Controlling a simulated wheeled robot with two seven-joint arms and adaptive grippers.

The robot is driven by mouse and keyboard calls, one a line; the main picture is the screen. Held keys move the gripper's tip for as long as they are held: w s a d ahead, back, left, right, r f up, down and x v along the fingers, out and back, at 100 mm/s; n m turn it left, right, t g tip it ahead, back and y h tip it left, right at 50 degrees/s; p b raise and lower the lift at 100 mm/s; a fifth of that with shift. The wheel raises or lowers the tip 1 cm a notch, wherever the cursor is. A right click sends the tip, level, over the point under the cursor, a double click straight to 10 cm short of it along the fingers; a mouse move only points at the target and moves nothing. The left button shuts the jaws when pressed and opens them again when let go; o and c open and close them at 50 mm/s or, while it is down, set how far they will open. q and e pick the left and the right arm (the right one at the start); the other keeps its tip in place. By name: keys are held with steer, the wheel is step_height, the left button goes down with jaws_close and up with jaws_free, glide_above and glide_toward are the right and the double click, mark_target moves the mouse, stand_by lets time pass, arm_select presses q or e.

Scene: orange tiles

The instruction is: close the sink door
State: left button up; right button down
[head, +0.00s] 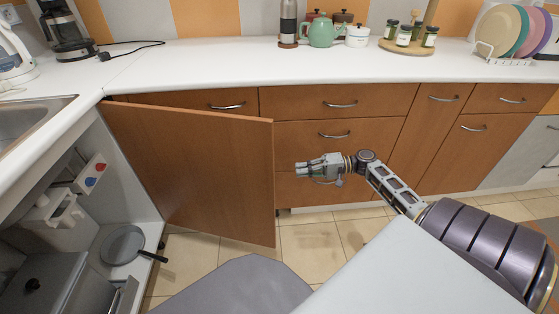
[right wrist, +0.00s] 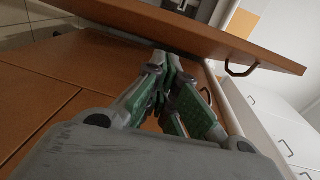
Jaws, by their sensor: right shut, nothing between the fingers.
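The sink door (head: 205,165) is a brown wooden panel at the left of the head view. It stands wide open, swung out from the sink cabinet (head: 125,165), whose inside shows. My right gripper (head: 299,169) is just right of the door's free edge, pointing left. It is shut and empty, with a small gap to the edge in the picture. In the right wrist view its green-and-grey fingers (right wrist: 165,68) meet beside a brown panel (right wrist: 205,32) with a dark handle (right wrist: 240,70). I cannot tell whether they touch it. My left gripper is not in view.
A pan (head: 122,245) sits low in the open cabinet, its handle reaching outward. Brown drawers (head: 340,103) with metal handles stand behind my right gripper. The white countertop (head: 230,65) holds a coffee maker, teapot, jars and a plate rack. Tiled floor (head: 310,245) is free beyond the door.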

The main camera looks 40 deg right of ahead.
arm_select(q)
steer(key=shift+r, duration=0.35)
arm_select(e)
steer(key=d+r+t, duration=0.1)
steer(key=d+r, duration=0.2)
steer(key=r, duration=0.2)
steer(key=shift+w+d+r+y, duration=0.15)
steer(key=shift+w+d+y, duration=0.05)
steer(key=shift+w+y, duration=0.1)
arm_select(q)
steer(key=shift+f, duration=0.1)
arm_select(e)
steer(key=shift+a, duration=0.1)
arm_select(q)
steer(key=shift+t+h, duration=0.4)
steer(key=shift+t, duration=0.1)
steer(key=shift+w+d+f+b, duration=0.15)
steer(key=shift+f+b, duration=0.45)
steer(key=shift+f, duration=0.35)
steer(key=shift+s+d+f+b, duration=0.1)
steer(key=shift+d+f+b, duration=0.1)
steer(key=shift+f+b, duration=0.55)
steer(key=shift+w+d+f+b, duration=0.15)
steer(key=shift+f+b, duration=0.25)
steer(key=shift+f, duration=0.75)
arm_select(e)
steer(key=w+a, duration=0.3)
steer(key=a, duration=0.8)
steer(key=shift+w, duration=0.1)
